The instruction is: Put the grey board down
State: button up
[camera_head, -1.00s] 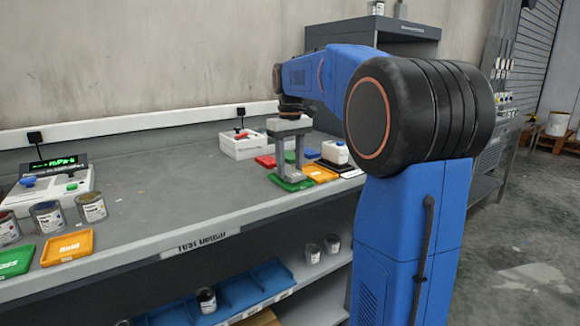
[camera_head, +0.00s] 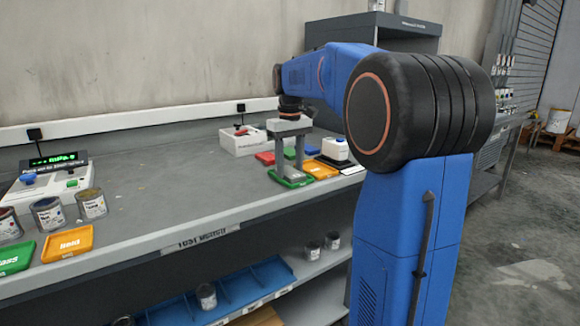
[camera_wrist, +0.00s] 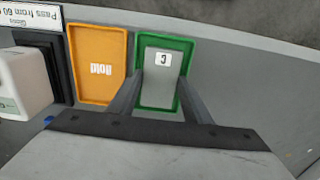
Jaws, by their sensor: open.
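The grey board (camera_wrist: 158,92), with a white label marked C, lies in the green tray (camera_wrist: 187,48) in the wrist view. My gripper (camera_wrist: 160,84) is open, with one finger on each side of the board. In the head view my gripper (camera_head: 289,168) points straight down, its fingertips low over the green tray (camera_head: 291,182) at the right part of the bench. The board cannot be made out in that view.
An orange Hold tray (camera_wrist: 99,62) lies beside the green tray, with a white device (camera_head: 335,149) close by. Red and blue trays and a white box (camera_head: 241,141) stand behind. The middle of the bench (camera_head: 170,180) is clear. Cans (camera_head: 92,204) stand far left.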

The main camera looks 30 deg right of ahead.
aim_at(290, 172)
notch_tip(290, 172, up, 13)
jog(key=shift+r, duration=0.15)
dwell(0.4)
jog(key=s+a+f+t, duration=0.1)
jog(key=s+a+f, duration=0.45)
jog(key=s, duration=0.25)
jog(key=s+a+f+t, duration=0.1)
jog(key=s+a+f, duration=0.45)
jog(key=s, duration=0.25)
jog(key=s+a+f+t, duration=0.1)
jog(key=s+a+f, duration=0.1)
jog(key=s+f, duration=0.5)
jog(key=s+a+f+t, duration=0.1)
jog(key=s+a+f, duration=0.1)
jog(key=s+f, duration=0.5)
notch_tip(290, 172, down, 4)
jog(key=shift+a+f+t, duration=0.25)
jog(key=shift+a+t, duration=0.15)
jog(key=shift+s, duration=0.1)
